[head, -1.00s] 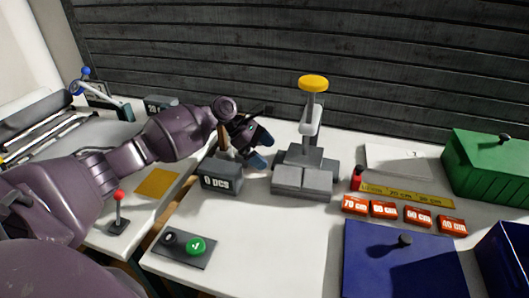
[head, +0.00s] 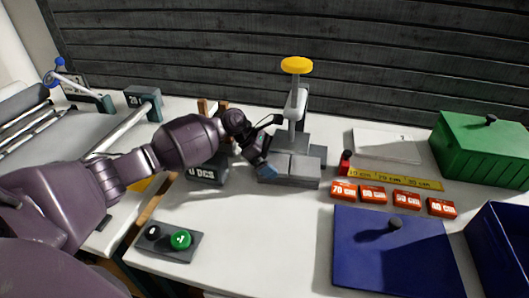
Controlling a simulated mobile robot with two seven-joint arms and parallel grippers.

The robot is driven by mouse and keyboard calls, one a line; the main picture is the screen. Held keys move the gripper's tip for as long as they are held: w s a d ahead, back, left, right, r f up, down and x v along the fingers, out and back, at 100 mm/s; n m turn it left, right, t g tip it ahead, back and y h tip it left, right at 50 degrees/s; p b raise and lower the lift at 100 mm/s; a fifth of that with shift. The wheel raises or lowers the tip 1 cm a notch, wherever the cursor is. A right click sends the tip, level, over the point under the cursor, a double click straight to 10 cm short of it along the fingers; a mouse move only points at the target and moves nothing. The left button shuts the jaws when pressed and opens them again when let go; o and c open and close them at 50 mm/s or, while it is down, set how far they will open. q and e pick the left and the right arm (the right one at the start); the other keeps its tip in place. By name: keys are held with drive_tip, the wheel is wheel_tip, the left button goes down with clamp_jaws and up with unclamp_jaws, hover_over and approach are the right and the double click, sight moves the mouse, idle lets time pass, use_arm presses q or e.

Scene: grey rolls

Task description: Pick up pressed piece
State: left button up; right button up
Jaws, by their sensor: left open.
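A grey press (head: 298,135) with a yellow knob (head: 296,65) on top stands at the middle back of the white table (head: 255,230). Grey blocks (head: 290,168) form its low front part. I cannot tell a separate pressed piece from these blocks. My left gripper (head: 264,165) is open at the left side of the press, its blue fingertips beside or touching the front block. The arm and gripper hide part of the press's left side. My right gripper is not in view.
A grey counter box (head: 207,175) stands under my left arm. A button panel (head: 167,240) lies at front left. Several red labels (head: 373,195), a yellow ruler (head: 395,179), a blue lid (head: 380,255) and a green box (head: 484,148) fill the right. The front middle is clear.

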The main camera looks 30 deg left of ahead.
use_arm(q)
drive_tip(key=shift+w+d+f, duration=0.15)
drive_tip(key=shift+d+f, duration=0.2)
drive_tip(key=shift+c, duration=0.2)
